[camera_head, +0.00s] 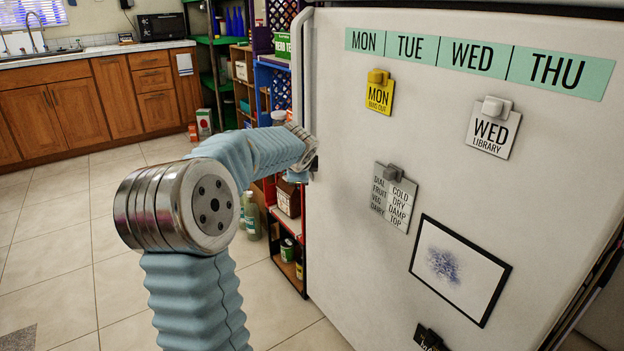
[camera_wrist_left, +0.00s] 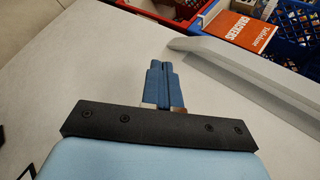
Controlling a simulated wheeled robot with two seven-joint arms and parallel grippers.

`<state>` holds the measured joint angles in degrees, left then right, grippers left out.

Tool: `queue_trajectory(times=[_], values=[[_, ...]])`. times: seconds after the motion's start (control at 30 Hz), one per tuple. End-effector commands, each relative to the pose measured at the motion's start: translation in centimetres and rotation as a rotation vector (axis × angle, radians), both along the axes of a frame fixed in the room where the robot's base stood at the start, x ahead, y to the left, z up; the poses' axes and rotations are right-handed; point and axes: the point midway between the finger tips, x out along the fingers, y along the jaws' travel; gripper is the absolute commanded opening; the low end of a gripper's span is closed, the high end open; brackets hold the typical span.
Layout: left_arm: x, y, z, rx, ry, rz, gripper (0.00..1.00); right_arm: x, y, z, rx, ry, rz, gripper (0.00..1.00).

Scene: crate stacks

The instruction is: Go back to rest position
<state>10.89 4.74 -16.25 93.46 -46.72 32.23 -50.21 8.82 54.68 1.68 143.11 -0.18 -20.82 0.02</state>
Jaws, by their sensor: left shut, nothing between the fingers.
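My left gripper (camera_wrist_left: 161,84) shows in the wrist view with its two blue fingers pressed together and nothing between them. It is close to the white fridge door (camera_head: 345,250). The pale door handle (camera_wrist_left: 225,62) runs to the right of the fingers, apart from them in the picture. In the head view my left arm rises from the bottom, bends at a round metal joint, and reaches right to the door's left edge beside the handle (camera_head: 298,60). The fingers are not clear there. My right arm and gripper are in neither view.
The door carries day labels, a yellow note (camera_head: 379,96), white notes and a framed picture (camera_head: 459,268). Shelves with crates and bottles stand behind the door's left edge. Wooden cabinets (camera_head: 75,110) line the back left. The tiled floor at left is clear.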

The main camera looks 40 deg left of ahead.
Motion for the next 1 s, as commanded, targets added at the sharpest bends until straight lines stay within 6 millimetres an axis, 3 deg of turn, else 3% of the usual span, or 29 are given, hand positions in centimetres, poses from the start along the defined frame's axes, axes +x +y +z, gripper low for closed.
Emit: queue_trajectory(times=[0.3,0.47,0.57,0.67,0.77,0.9,1.0], values=[[-1.8,0.4,1.7,0.000,0.002,0.001,0.00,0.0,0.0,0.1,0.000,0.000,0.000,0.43],[-1.8,0.4,1.6,-0.001,0.002,0.001,0.00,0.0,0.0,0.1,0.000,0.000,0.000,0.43],[-1.1,-0.5,0.3,-0.026,0.004,-0.008,0.00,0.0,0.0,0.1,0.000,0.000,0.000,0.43],[0.8,-3.2,-3.2,-0.101,0.004,-0.028,0.00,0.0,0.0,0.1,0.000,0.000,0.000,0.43],[3.0,-7.8,-9.0,-0.233,0.007,-0.044,0.00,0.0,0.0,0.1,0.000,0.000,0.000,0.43],[4.4,-15.8,-17.9,-0.458,0.027,-0.024,0.00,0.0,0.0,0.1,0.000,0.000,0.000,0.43],[3.8,-21.4,-23.8,-0.613,0.057,0.024,0.00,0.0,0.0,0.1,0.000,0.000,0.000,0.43]])
